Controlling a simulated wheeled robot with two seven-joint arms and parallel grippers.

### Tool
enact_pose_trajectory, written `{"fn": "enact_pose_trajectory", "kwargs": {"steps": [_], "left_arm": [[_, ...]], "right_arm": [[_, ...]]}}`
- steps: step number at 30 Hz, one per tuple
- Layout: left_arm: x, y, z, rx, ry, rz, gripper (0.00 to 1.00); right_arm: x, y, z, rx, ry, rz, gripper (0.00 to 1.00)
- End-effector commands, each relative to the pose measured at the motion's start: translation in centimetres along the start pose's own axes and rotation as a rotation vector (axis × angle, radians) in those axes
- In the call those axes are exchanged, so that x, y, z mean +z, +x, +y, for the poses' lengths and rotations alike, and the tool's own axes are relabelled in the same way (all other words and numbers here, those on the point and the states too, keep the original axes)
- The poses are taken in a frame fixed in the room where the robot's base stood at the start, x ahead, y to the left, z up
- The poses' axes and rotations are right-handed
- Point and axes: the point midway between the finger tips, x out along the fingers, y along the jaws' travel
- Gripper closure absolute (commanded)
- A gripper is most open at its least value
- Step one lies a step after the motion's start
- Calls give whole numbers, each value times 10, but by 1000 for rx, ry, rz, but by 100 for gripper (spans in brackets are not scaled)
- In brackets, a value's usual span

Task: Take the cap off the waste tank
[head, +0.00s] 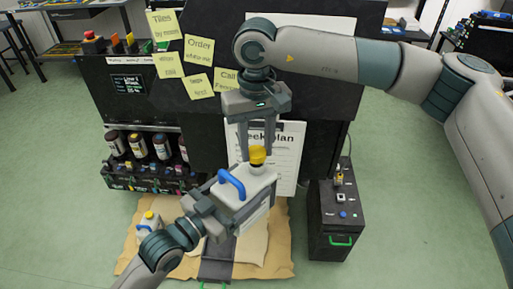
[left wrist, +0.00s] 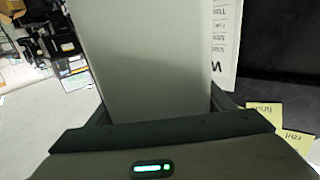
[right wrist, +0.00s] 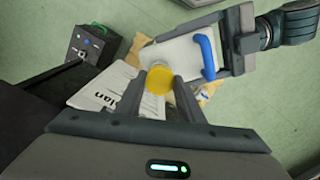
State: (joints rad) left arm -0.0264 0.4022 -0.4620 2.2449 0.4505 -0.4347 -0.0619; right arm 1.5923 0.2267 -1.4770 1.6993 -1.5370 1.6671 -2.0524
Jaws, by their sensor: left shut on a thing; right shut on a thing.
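The white waste tank (head: 259,190) has a blue handle (head: 232,184) and a yellow cap (head: 257,155). My left gripper (head: 232,206) is shut on the tank's body and holds it up, slightly tilted; the tank's pale side fills much of the left wrist view (left wrist: 150,60). My right gripper (head: 257,149) comes down from above and is shut on the yellow cap. In the right wrist view the cap (right wrist: 158,80) sits between the two fingertips, at the tank's top (right wrist: 186,55). I cannot tell whether the cap is apart from the neck.
Another white container with a yellow cap (head: 149,221) stands on the brown sheet (head: 278,262) below. A dark rack (head: 150,178) with several bottles is at left. A dark cabinet (head: 335,226) with a green handle stands at right. A black panel with notes is behind.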

Motion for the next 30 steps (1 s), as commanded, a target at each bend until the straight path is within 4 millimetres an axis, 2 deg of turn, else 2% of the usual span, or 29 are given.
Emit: {"fn": "enact_pose_trajectory", "kwargs": {"steps": [6,10,25,30], "left_arm": [[-2,0,0,0,1,4,88],[-2,0,0,0,1,4,88],[-3,0,0,-2,1,7,88],[-5,-2,0,-20,-1,11,88]], "right_arm": [[0,-24,0,0,0,2,93],[0,-31,0,0,-1,0,93],[0,-32,1,0,1,0,93],[3,-29,10,-1,17,0,93]]}}
